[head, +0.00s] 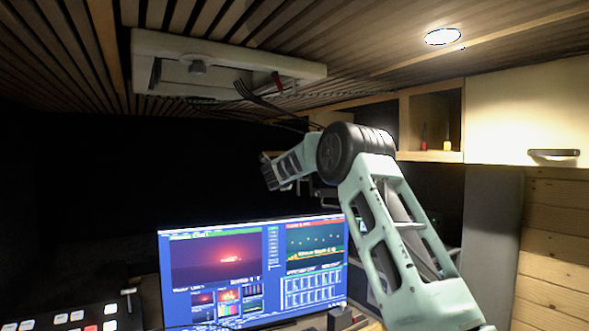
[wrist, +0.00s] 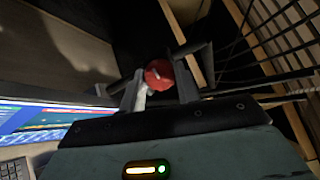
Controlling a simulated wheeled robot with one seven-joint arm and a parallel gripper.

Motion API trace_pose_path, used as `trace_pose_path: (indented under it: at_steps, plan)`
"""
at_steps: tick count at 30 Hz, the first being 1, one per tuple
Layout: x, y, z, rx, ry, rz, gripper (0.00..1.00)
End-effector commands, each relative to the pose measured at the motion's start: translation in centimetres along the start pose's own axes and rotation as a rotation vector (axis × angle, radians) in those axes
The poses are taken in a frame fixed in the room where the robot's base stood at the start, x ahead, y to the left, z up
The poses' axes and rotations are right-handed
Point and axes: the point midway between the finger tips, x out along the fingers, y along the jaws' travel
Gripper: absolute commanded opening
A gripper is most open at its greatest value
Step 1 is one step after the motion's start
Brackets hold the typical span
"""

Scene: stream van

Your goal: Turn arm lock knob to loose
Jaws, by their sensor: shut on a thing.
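A round red knob (wrist: 158,74), which I take to be the arm lock knob, sits between the two fingers of my gripper (wrist: 160,84) in the wrist view. My gripper is shut on it, with a finger at either side. A pale piece shows just below the knob, by the left finger. No loose or tight marking can be made out, so the knob's setting cannot be told. In the head view my arm reaches up in front of the monitor and bends left; the knob and my fingertips cannot be made out there.
A lit monitor (head: 250,270) stands below my arm, with a control panel (head: 75,318) at lower left. A pale ceiling frame (head: 229,52) with hanging dark cables is above. A wooden shelf (head: 429,156) and white cabinet (head: 525,110) are at right. A keyboard (wrist: 14,169) shows in the wrist view.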

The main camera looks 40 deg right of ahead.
Motion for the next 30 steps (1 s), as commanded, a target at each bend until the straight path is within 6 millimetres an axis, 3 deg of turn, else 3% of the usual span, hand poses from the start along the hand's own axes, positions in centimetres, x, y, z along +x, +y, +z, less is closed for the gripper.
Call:
trace_pose_path:
  at_steps: [21,22,24,30]
  plan:
    - [-0.02,0.13,0.06,-0.075,-0.001,0.002,0.09]
    - [-0.02,0.13,0.06,-0.075,-0.001,0.002,0.37]
    - [-0.02,0.12,0.06,-0.074,-0.001,0.002,0.54]
    - [-0.01,0.07,0.03,-0.074,-0.001,0.001,0.54]
